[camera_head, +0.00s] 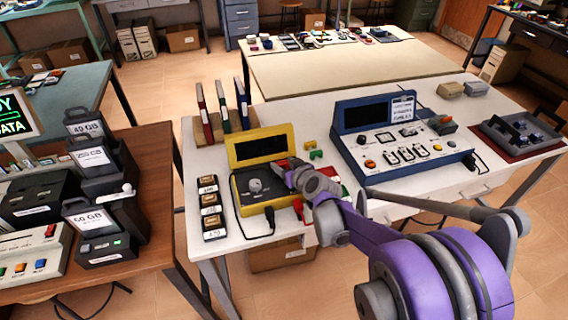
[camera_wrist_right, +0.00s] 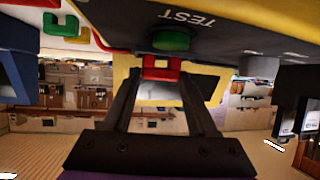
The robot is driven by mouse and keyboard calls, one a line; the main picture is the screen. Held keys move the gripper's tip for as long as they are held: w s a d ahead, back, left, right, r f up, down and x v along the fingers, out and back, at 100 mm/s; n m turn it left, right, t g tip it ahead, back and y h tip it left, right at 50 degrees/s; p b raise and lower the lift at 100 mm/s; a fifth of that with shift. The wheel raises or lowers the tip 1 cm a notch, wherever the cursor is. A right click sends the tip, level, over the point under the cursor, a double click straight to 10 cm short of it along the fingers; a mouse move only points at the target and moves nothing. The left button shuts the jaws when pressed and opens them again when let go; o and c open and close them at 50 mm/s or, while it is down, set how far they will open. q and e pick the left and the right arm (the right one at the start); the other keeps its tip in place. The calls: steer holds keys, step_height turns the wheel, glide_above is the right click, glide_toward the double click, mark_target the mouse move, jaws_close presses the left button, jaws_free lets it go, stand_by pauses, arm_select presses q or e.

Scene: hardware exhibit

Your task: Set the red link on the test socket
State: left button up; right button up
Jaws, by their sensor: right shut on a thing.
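My right gripper (camera_head: 284,170) reaches over the panel of the yellow tester (camera_head: 262,147), near its right side. In the right wrist view, the gripper (camera_wrist_right: 160,78) is shut on the red link (camera_wrist_right: 161,69), a small U-shaped piece at the fingertips. A round green socket (camera_wrist_right: 171,40) shows close to the link, on the dark panel marked TEST (camera_wrist_right: 187,18). Whether the link touches the socket cannot be told. My left gripper is not in view.
A yellow link (camera_head: 310,145) and a green link (camera_head: 316,155) lie right of the tester. A blue instrument (camera_head: 440,155) stands further right. Binders (camera_head: 223,110) stand behind, and black labelled blocks (camera_head: 211,209) lie left.

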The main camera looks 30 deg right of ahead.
steer(key=shift+f, duration=0.25)
steer(key=o, duration=1)
steer(key=shift+o, duration=0.2)
steer(key=shift+r, duration=0.1)
steer(key=shift+p+v, duration=0.7)
steer(key=shift+v, duration=0.65)
steer(key=shift+p+v, duration=2.05)
steer(key=shift+v, duration=2.1)
